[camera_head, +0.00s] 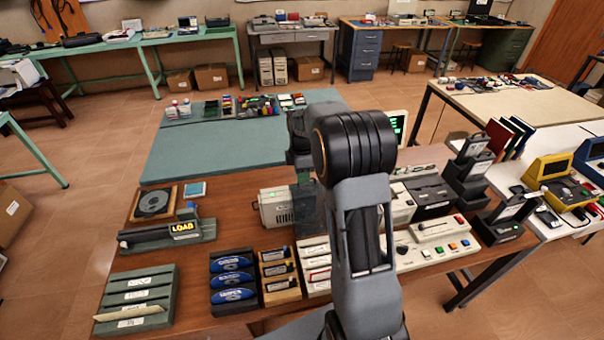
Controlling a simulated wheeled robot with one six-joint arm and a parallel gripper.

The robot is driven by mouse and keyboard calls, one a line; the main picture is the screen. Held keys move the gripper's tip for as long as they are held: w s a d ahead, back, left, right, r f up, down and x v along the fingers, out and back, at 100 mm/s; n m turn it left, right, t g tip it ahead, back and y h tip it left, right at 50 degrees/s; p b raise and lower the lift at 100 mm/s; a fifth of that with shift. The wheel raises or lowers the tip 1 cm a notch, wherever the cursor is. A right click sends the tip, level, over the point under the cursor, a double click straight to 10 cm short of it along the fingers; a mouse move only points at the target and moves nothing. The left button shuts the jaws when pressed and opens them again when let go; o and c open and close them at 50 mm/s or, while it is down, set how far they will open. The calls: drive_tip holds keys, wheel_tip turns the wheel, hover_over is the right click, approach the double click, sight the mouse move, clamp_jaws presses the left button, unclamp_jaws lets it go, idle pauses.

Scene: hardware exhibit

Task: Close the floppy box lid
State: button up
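I cannot clearly pick out the floppy box. A dark greenish, see-through upright piece (306,207) stands mid-table just left of my arm, beside a beige vented case (274,207). It may be a raised lid, but my arm hides what is to its right. My arm rises from the bottom of the view and bends at a black joint. Dark wrist parts (300,140) show behind that joint, above the greenish piece. My fingertips cannot be made out, nor whether they touch anything.
On the wooden table are a green slotted rack (138,300), a dark rack of blue discs (232,281), a wooden cartridge rack (279,276), a "LOAD" device (168,236) and a pale button panel (436,241). Upright dark holders (470,178) stand at right.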

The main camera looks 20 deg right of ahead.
drive_tip(key=shift+f, duration=0.55)
clamp_jaws()
